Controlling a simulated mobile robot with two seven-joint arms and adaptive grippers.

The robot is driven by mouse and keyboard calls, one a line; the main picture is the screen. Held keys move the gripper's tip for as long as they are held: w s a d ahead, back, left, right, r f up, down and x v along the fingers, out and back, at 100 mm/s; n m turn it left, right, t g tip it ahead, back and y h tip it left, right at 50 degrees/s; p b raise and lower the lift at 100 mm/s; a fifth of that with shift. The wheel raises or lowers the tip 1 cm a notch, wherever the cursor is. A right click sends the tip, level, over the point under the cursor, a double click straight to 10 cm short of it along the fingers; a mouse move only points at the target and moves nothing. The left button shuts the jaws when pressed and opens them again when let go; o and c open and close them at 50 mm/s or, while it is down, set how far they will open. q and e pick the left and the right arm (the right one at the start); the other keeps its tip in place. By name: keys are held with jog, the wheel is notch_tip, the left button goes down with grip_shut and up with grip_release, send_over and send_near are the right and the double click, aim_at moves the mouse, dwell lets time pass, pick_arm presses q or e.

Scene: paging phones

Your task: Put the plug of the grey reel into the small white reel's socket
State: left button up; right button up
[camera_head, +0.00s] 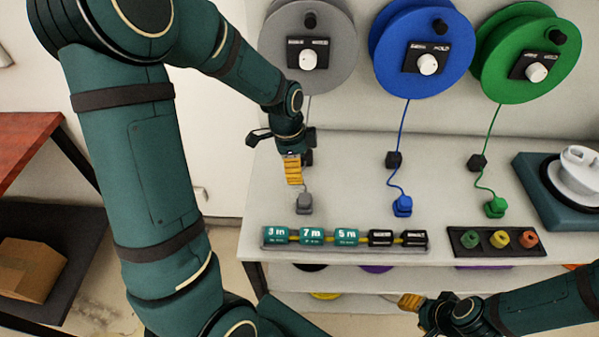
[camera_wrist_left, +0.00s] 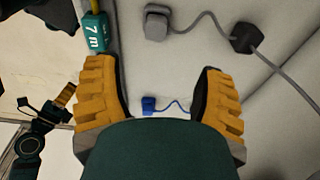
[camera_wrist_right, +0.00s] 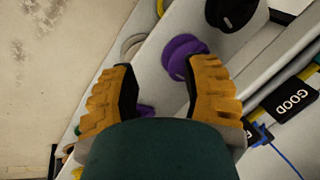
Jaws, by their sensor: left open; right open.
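The grey reel (camera_head: 308,45) hangs at the back left of the bench; its cord drops to a grey plug (camera_head: 304,203) lying on the bench. The small white reel (camera_head: 582,162) sits on a teal box at the right edge; I cannot make out its socket. My left gripper (camera_head: 293,170) is open and empty above the bench, just behind the grey plug. In the left wrist view the plug (camera_wrist_left: 156,24) lies apart from the fingers (camera_wrist_left: 160,92). My right gripper (camera_head: 410,302) is open and empty in front of the bench's front edge, with nothing between its fingers (camera_wrist_right: 165,88).
Blue (camera_head: 403,206) and green (camera_head: 495,207) plugs lie to the right on cords from their reels. A label strip (camera_head: 345,237) and a tray of coloured buttons (camera_head: 498,241) line the front edge. A purple reel (camera_wrist_right: 182,55) is on a lower shelf.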

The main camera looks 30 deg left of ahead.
pick_arm(q)
jog(key=p, duration=0.3)
send_over(305, 198)
jog(key=f, duration=0.7)
jog(key=shift+s+a, duration=0.15)
jog(key=shift+a, duration=0.2)
jog(key=shift+w+d+f+b, duration=0.15)
jog(key=shift+f+b, duration=0.45)
jog(key=shift+f, duration=1)
jog(key=shift+w+d+f+b, duration=0.15)
jog(key=shift+f+b, duration=0.4)
jog(key=shift+f, duration=1)
jog(key=shift+s, duration=0.1)
grip_shut()
